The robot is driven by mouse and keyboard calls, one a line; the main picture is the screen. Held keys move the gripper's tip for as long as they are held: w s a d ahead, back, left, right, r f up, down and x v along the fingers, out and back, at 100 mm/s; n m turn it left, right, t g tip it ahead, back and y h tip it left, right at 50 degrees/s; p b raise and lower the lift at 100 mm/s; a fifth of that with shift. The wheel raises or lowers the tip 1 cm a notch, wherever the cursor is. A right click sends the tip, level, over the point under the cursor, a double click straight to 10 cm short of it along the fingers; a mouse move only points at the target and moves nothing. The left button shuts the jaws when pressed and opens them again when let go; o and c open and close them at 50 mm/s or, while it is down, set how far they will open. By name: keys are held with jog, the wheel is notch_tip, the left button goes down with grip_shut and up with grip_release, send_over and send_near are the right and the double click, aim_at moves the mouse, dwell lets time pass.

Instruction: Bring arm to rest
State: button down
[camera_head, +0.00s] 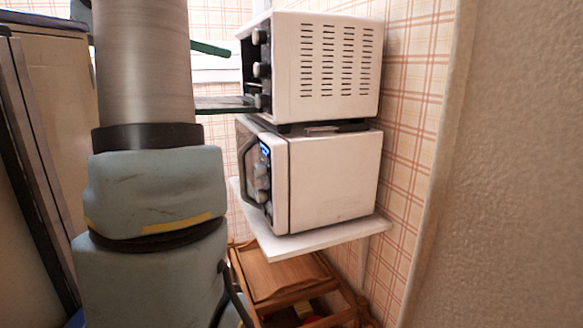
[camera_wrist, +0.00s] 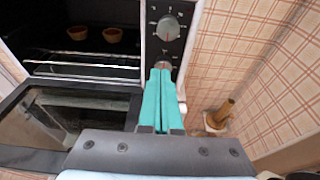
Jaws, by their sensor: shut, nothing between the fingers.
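My arm stands large at the left of the head view and hides much behind it. My gripper shows in the wrist view (camera_wrist: 162,75) with its two teal fingers together and nothing between them. The fingertips point at the lowest knob (camera_wrist: 168,62) of a toaster oven, close to it; I cannot tell if they touch. The white toaster oven (camera_head: 330,65) stands on top of a white microwave (camera_head: 335,180) in the head view. The oven's door (camera_wrist: 70,125) is folded down open in the wrist view. Two small brown cups (camera_wrist: 96,34) sit inside on the rack.
The microwave rests on a white wall shelf (camera_head: 300,238). Below it is a wooden rack or cart (camera_head: 285,275). A plaid wall (camera_head: 415,90) closes in behind, and a beige wall edge (camera_head: 515,160) stands at the right. A pale cabinet (camera_head: 60,75) is at the left.

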jog(key=s+d+f+m+g+y, duration=0.1)
jog(key=s+d+f+m+y, duration=0.2)
jog(key=f+m, duration=0.5)
jog(key=s+d+f+m+g+y, duration=0.2)
jog(key=s+f+m+y, duration=0.4)
jog(key=f, duration=1)
jog(key=s+d+f+m+g+y+b, duration=0.1)
jog(key=s+d+f+m+y, duration=0.2)
jog(key=f+m, duration=0.6)
notch_tip(320, 180, down, 4)
jog(key=shift+s+d+f+m+y, duration=0.1)
jog(key=shift+s+d+m+y, duration=0.3)
jog(key=shift+s+y, duration=0.5)
